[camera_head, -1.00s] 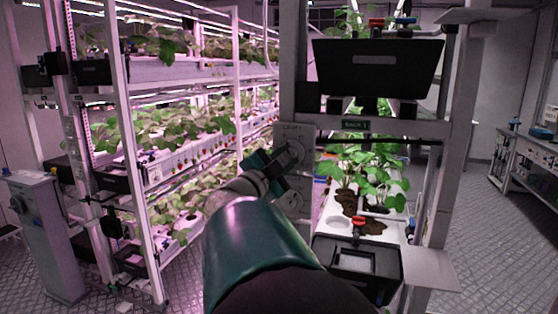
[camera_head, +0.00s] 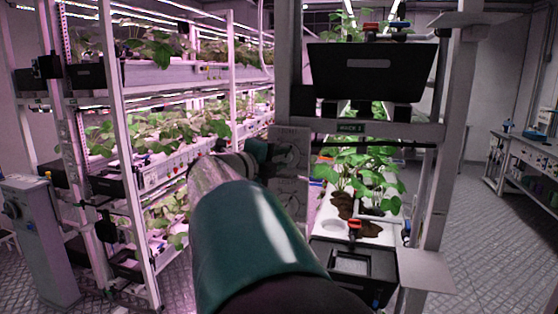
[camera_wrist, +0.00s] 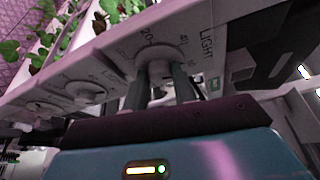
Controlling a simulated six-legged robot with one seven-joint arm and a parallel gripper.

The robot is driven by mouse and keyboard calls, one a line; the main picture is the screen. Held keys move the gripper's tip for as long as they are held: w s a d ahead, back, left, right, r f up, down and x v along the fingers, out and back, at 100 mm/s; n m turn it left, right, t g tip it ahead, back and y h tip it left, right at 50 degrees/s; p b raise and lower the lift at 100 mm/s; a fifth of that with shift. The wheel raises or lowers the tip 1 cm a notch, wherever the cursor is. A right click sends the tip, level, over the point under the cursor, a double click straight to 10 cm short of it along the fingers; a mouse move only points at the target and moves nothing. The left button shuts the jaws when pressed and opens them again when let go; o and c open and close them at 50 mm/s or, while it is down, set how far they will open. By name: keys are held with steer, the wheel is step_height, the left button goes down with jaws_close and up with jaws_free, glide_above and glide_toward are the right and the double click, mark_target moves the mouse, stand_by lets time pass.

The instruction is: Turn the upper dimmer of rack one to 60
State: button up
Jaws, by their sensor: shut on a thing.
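My gripper (camera_wrist: 163,88) is shut on the knob of the upper dimmer (camera_wrist: 157,66) in the wrist view, one finger on each side of it. The dial around the knob carries the marks 20 and 40 and the word LIGHT beside it. The knob's pointer is hidden, so its setting cannot be read.
A second dial (camera_wrist: 85,90) sits beside the held one in the wrist view. Planted racks (camera_head: 160,130) stand left. The floor at right (camera_head: 485,235) is clear.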

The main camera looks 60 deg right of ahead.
steer(key=shift+m+y, duration=0.3)
steer(key=shift+m, duration=0.1)
stand_by(0.3)
steer(key=o, duration=1)
steer(key=v, duration=1.3)
steer(key=shift+a, duration=0.4)
steer(key=shift+r, duration=0.1)
